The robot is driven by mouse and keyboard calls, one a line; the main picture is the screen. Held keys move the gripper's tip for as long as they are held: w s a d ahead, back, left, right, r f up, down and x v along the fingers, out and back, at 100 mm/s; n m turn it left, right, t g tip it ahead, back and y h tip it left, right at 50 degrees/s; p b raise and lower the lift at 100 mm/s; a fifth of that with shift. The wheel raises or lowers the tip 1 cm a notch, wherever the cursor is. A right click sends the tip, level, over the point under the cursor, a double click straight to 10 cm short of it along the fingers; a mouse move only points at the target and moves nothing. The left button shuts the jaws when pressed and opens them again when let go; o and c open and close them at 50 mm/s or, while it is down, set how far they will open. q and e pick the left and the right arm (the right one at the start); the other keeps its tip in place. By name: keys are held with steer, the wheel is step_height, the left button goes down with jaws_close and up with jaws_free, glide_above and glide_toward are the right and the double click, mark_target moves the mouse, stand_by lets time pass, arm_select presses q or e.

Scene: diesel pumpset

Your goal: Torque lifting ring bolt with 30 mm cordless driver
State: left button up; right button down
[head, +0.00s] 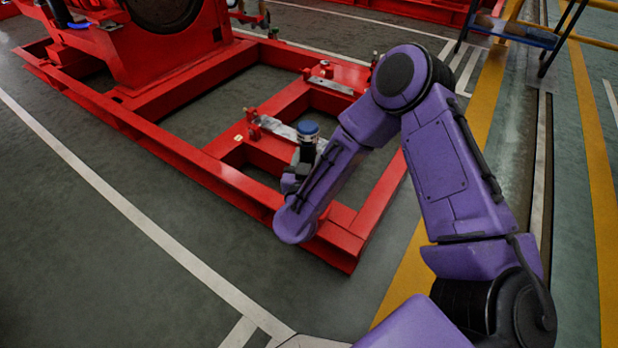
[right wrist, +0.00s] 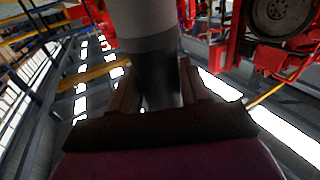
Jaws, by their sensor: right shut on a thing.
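My right arm reaches from the lower right over the red pumpset base frame (head: 340,240). My right gripper (head: 298,172) is partly hidden by its own purple wrist and is shut on the cordless driver (head: 308,131), which shows a blue cap and a dark body. In the right wrist view the two fingers (right wrist: 160,85) close on the dark part of the driver, below a wide grey cylinder (right wrist: 148,30). A small red fitting (head: 253,122) stands on the frame beside the driver. I cannot make out the lifting ring bolt. My left gripper is out of view.
Large red machinery (head: 150,40) stands at the upper left. A blue-topped trolley (head: 525,33) stands at the upper right, by yellow floor lines. The grey floor (head: 90,250) at the lower left is clear.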

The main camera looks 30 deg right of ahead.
steer(key=shift+f, duration=0.2)
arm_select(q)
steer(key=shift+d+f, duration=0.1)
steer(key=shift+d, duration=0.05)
arm_select(e)
steer(key=shift+d+r, duration=0.1)
steer(key=shift+r+p, duration=0.15)
steer(key=shift+p, duration=0.45)
step_height(320, 180, down, 3)
steer(key=shift+s+f+b, duration=0.1)
steer(key=shift+f+b, duration=0.05)
steer(key=shift+b, duration=0.6)
steer(key=shift+f+b, duration=0.3)
steer(key=shift+f, duration=0.5)
arm_select(q)
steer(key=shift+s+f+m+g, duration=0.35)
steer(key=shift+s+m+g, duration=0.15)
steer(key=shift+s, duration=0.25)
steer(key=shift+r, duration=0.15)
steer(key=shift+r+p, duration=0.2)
steer(key=shift+p, duration=0.15)
